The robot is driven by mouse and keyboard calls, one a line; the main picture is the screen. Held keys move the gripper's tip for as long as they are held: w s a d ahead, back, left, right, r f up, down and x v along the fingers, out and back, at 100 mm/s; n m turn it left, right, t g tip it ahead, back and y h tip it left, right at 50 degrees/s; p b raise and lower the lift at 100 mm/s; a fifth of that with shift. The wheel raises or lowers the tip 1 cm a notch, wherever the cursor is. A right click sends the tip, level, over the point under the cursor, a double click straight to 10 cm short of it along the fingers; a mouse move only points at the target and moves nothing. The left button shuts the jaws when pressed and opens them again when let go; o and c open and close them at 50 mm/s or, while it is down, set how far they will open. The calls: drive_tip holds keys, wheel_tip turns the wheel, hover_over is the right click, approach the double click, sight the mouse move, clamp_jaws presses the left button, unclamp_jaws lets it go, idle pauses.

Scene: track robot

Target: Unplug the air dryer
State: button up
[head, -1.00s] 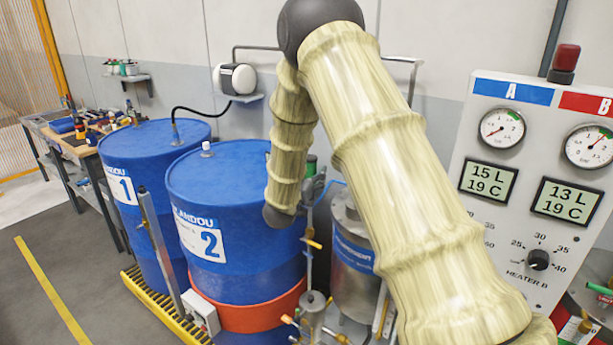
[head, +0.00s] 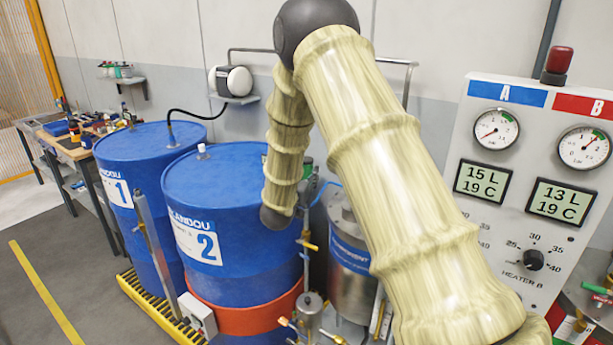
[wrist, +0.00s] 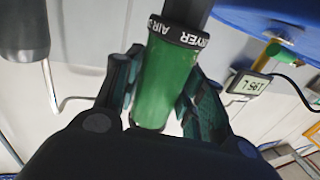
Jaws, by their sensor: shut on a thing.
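The air dryer plug is a green cylinder (wrist: 165,85) with a black band lettered "AIR ...RYER", upside down in the wrist view. A dark shaft (wrist: 188,10) leads away from the band. My gripper (wrist: 160,110) has one dark ribbed finger on each side of the green body and is shut on it. I cannot tell from this view whether the plug is still seated. In the head view my arm hides the gripper; a small bit of green (head: 307,166) shows beside the forearm.
Blue drums 1 (head: 145,150) and 2 (head: 225,185) stand at left. A steel canister (head: 350,245) and a gauge panel (head: 535,200) are at right.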

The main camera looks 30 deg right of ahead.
drive_tip(key=shift+w+r, duration=0.1)
drive_tip(key=shift+r, duration=0.35)
drive_tip(key=shift+r+p, duration=0.5)
drive_tip(key=shift+r, duration=0.15)
drive_tip(key=shift+r, duration=0.2)
drive_tip(key=shift+r+p, duration=0.55)
drive_tip(key=shift+r, duration=0.45)
